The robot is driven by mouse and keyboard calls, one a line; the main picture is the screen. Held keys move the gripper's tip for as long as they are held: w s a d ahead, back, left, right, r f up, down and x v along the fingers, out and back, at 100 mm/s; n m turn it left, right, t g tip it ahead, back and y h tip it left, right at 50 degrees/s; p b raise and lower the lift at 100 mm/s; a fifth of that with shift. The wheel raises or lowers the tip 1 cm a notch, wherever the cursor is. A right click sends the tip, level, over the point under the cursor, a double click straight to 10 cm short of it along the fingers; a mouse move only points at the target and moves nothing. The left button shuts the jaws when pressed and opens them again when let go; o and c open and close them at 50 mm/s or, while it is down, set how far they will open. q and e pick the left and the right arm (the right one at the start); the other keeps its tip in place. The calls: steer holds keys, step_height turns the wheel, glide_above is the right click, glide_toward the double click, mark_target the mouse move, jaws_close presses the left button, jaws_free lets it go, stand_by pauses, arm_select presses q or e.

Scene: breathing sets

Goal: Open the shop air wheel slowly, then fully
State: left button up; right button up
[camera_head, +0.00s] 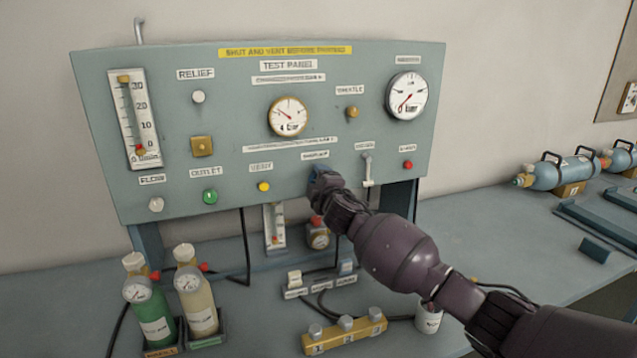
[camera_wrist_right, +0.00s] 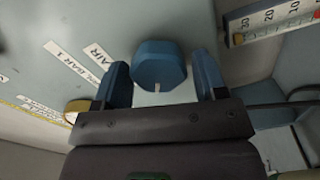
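The shop air wheel is a blue faceted knob (camera_wrist_right: 160,65) in the right wrist view, next to a label ending in "AIR". My right gripper (camera_wrist_right: 163,80) is open, with one blue finger on each side of the wheel and a visible gap on both sides. In the head view the right gripper (camera_head: 321,180) reaches the lower middle of the grey-green test panel (camera_head: 130,80), just under a small label. It largely hides the wheel there. My left gripper is in neither view.
Near the gripper are a yellow button (camera_head: 263,187) and a grey lever (camera_head: 368,168). Panel gauges include one marked 4 bar (camera_head: 289,116) and a larger one (camera_head: 407,95). Two bottles (camera_head: 150,308) and a yellow block (camera_head: 344,335) stand on the bench below.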

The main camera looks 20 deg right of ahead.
steer(key=shift+o, duration=0.9)
steer(key=shift+s, duration=0.1)
steer(key=s, duration=1)
steer(key=shift+s+d, duration=0.15)
steer(key=shift+s, duration=0.15)
stand_by(3.6)
